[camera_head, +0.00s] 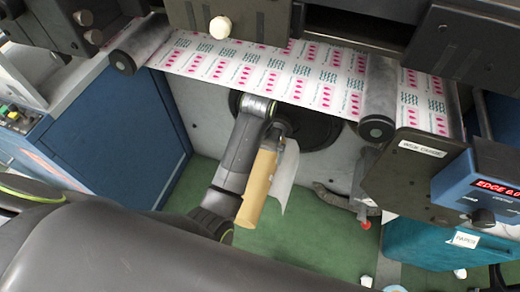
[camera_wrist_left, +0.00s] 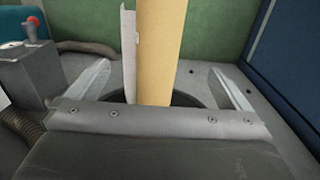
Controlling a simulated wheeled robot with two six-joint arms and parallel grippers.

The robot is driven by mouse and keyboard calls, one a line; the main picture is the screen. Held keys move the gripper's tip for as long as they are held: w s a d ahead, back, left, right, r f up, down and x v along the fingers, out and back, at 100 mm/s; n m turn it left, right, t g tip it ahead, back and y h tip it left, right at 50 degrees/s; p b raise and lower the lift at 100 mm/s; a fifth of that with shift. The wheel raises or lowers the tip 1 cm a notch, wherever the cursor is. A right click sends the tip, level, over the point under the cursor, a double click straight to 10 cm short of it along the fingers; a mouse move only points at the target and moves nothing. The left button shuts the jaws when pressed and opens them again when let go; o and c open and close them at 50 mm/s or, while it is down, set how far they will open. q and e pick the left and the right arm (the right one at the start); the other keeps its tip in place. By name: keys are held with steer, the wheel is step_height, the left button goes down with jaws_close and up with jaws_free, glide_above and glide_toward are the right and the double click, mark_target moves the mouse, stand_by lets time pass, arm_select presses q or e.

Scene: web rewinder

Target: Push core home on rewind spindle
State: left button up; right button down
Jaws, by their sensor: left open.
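The core, a tan cardboard tube (camera_head: 257,187), points outward from the round black disc (camera_head: 318,128) low on the machine's pale panel. The spindle itself is hidden; I cannot tell how far on the core sits. My left gripper (camera_head: 281,130) is at the core's machine-side end, its fingers mostly hidden in the head view. In the left wrist view its two fingers (camera_wrist_left: 170,78) are spread wide, one on each side of the core (camera_wrist_left: 160,50), with gaps to both. Part of the black disc (camera_wrist_left: 205,99) shows behind the gripper body. My right gripper is not in view.
A loose white strip (camera_head: 285,178) hangs beside the core. Printed web (camera_head: 270,72) runs over rollers (camera_head: 378,100) above. A lever with a red knob (camera_head: 366,224) stands right of the core. A blue cabinet (camera_head: 120,135) is at left, a teal bin (camera_head: 440,250) at right. Green floor is below.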

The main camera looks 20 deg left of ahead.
mark_target(260, 177)
arm_select(q)
steer(key=shift+w+d+r, duration=0.1)
steer(key=shift+d, duration=0.05)
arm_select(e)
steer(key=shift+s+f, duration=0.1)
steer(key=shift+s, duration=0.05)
arm_select(q)
step_height(260, 177, down, 16)
steer(key=b, duration=0.4)
steer(key=shift+f, duration=0.7)
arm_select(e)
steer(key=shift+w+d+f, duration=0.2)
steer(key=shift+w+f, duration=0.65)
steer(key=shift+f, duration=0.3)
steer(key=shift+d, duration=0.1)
arm_select(q)
steer(key=shift+c, duration=1.1)
steer(key=c, duration=0.9)
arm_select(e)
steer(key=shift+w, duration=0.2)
